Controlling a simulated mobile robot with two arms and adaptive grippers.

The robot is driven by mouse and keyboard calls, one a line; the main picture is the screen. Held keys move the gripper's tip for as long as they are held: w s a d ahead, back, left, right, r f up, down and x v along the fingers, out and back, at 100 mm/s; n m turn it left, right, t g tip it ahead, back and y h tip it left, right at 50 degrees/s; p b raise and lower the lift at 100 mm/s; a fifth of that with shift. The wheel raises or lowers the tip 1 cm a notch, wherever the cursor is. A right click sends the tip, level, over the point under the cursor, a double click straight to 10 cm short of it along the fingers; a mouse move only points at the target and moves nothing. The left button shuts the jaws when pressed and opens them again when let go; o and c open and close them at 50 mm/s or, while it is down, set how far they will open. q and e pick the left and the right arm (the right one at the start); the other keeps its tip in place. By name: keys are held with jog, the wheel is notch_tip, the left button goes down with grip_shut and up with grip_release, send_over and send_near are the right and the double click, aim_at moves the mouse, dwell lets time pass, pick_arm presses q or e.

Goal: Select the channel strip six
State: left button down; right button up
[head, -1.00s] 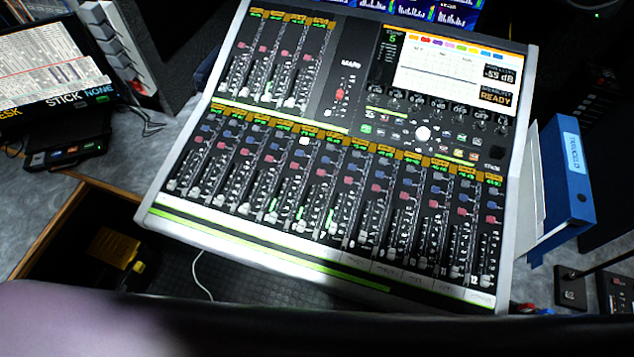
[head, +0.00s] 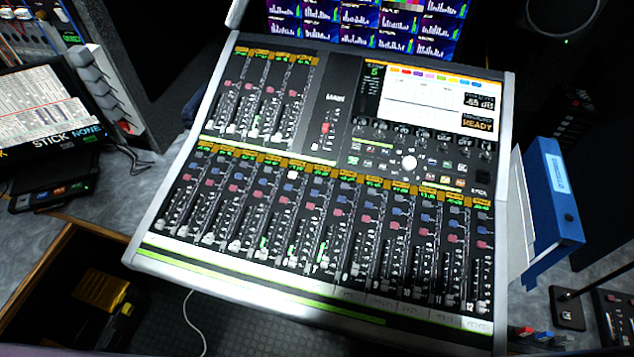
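The mixing console (head: 137,252) fills the middle, tilted in the picture, with a lower row of several channel strips. Strip six (head: 291,243) appears just left of the strip marked 7 (head: 318,256). One white-lit button (head: 292,174) shows near the top of the lower row, about fifth from the left by my reading; I cannot be sure which strip it belongs to. The console screen (head: 430,97) shows READY and a small green digit, too small to read surely. Neither of my grippers is in view.
Blue binder (head: 556,200) stands close at the console's right. Laptop-like screen (head: 40,110) and dark box (head: 52,193) are at left. Meter monitors (head: 370,22) stand behind. A yellow item (head: 102,290) lies low at left, beside a white cable (head: 190,325).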

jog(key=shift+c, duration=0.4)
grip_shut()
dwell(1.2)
